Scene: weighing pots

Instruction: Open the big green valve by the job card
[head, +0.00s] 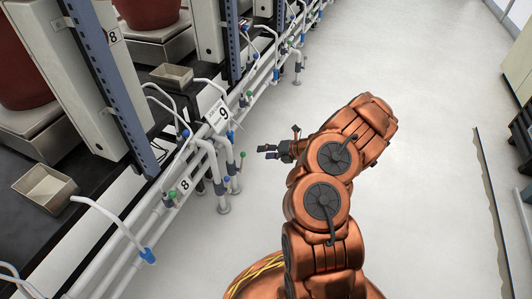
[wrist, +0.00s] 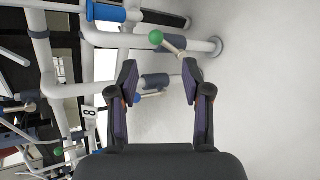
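A green ball-ended valve handle (head: 243,155) stands on the white pipework in the head view, below and right of a white card marked 9 (head: 219,114). A smaller green handle (head: 172,195) is beside a plate marked 8 (head: 184,184). In the wrist view, a green ball (wrist: 156,37) on a pale lever shows just beyond my fingertips, in front of a white pipe. My gripper (head: 268,152) is to the right of the pipes.
White pipes with blue-handled valves (head: 148,255) run diagonally along the bench. Metal trays (head: 45,187) and brown pots (head: 148,12) stand on the bench behind blue posts (head: 108,85). The pale floor (head: 430,130) to the right is clear.

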